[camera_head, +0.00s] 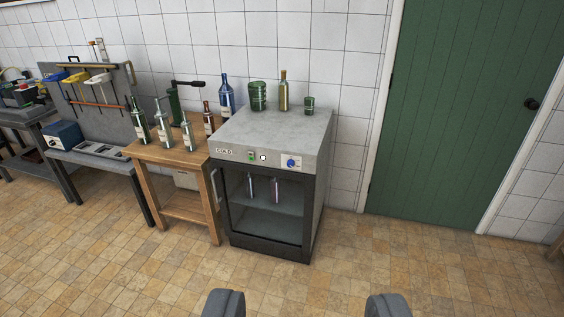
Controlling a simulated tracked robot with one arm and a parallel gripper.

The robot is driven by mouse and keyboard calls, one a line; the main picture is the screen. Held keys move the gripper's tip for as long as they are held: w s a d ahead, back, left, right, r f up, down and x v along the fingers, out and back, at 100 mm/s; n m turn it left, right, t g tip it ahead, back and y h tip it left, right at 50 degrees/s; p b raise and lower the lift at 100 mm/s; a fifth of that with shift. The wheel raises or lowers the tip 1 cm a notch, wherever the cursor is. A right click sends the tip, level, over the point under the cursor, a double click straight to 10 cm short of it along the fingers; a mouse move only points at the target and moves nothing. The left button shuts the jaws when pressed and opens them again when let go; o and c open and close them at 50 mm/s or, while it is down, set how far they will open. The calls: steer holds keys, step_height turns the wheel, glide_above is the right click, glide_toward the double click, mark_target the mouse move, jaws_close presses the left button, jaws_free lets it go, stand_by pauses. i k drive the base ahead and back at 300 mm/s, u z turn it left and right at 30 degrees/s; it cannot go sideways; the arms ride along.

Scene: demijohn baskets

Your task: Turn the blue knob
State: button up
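The blue knob (291,163) sits on a pale plate at the right of the front panel of a grey cooler (270,135). The cooler has a dark-framed glass door (265,205), which is shut, and a label that seems to read COLD. A green switch and a white round part are on the panel left of the knob. My gripper (306,304) shows at the bottom edge as two grey fingertips wide apart. It is open, with only floor between the fingers, and well short of the cooler.
Further left is a grey workbench (95,165) with a tool board. A green door (460,110) is at the right. The tiled floor before the cooler is clear.

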mark_target(290, 163)
steer(key=z, duration=0.2)
steer(key=i, duration=1.55)
steer(key=u, duration=0.35)
